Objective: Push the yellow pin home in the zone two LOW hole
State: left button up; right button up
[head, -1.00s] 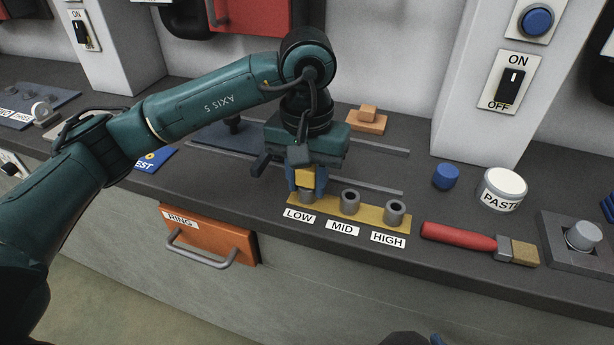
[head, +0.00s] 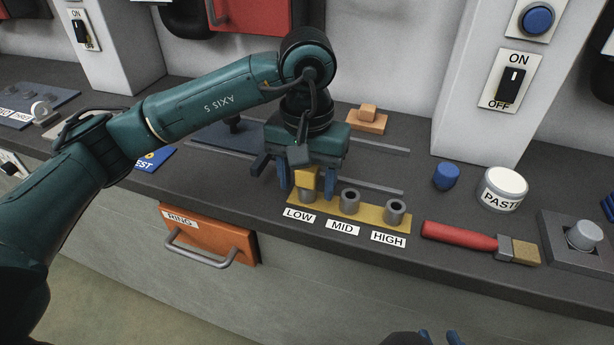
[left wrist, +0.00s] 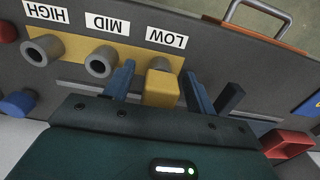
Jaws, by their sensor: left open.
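The yellow pin (head: 305,178) stands upright at the grey LOW socket (head: 306,195), its square head above the rim. How deep its shank sits is hidden. My left gripper (head: 307,186) is open around the pin head, one blue finger on each side. The left wrist view shows the pin head (left wrist: 162,88) between the open fingers (left wrist: 158,90), with gaps on both sides. The LOW socket is the leftmost of three on the yellow strip (head: 328,206). Blue tips of my right gripper (head: 438,338) barely show at the bottom edge.
The MID socket (head: 350,202) and HIGH socket (head: 395,211) look empty. A red-handled brush (head: 458,236), a blue cap (head: 446,176) and a paste jar (head: 503,188) lie to the right. An orange RING drawer (head: 208,234) is below the counter edge.

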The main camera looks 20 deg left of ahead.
pick_arm(q)
jog(key=shift+r, duration=0.2)
notch_tip(320, 180, up, 12)
jog(key=shift+f+p, duration=0.25)
jog(key=shift+p, duration=0.4)
jog(key=shift+r, duration=0.7)
pick_arm(e)
jog(key=shift+w+r, duration=0.1)
jog(key=shift+r, duration=0.75)
